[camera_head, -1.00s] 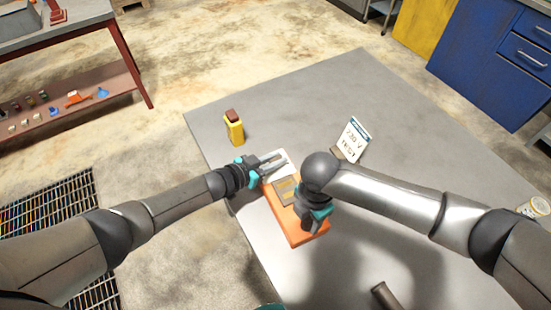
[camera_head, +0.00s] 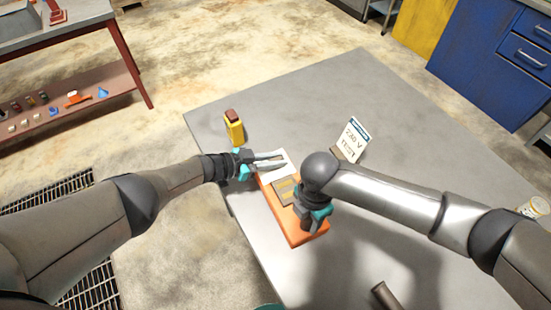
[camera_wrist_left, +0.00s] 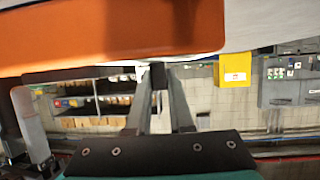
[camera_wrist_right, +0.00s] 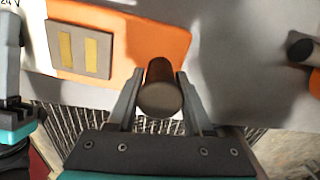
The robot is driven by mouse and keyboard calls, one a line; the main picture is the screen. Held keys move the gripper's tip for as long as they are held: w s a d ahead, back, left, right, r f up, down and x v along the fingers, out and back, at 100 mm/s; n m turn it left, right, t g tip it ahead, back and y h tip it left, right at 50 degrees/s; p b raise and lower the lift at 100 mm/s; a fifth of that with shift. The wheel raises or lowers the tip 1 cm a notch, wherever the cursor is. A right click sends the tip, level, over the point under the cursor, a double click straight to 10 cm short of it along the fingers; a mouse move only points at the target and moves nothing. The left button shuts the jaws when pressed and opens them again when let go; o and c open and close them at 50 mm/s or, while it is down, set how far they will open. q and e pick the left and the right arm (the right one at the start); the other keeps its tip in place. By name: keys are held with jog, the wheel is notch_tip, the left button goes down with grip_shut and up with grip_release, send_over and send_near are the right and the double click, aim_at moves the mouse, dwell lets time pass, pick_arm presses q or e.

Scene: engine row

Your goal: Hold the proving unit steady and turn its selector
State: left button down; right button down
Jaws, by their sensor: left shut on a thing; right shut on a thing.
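The proving unit (camera_head: 297,237) is an orange slab on the grey table, with a white panel (camera_head: 278,158) at its far end and a plate with two brass strips (camera_wrist_right: 84,50). My left gripper (camera_head: 284,161) is at the far end, over the white panel. In the left wrist view its fingers meet on a small dark part (camera_wrist_left: 158,74) by the orange edge; which part is unclear. My right gripper (camera_head: 307,230) is at the near end. In the right wrist view it is shut on a dark round knob, the selector (camera_wrist_right: 160,98). My right arm hides part of the unit.
A yellow tester with a brown top (camera_head: 234,128) stands beyond the unit at the left. A white TEST card (camera_head: 353,140) stands to the right. A dark cylinder (camera_head: 384,297) lies near the front, a pale tin (camera_head: 533,207) at the far right. The table's back is clear.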

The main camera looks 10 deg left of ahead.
dwell(0.3)
pick_arm(q)
jog(key=c, duration=0.8)
grip_release()
jog(key=shift+a, duration=0.1)
jog(key=shift+s+a+r, duration=0.2)
jog(key=shift+s+a, duration=0.1)
jog(key=shift+a, duration=0.25)
jog(key=v, duration=1)
jog(key=shift+s+r, duration=0.2)
jog(key=shift+r, duration=0.05)
jog(key=shift+a, duration=0.15)
pick_arm(e)
jog(key=shift+c, duration=1.1)
grip_release()
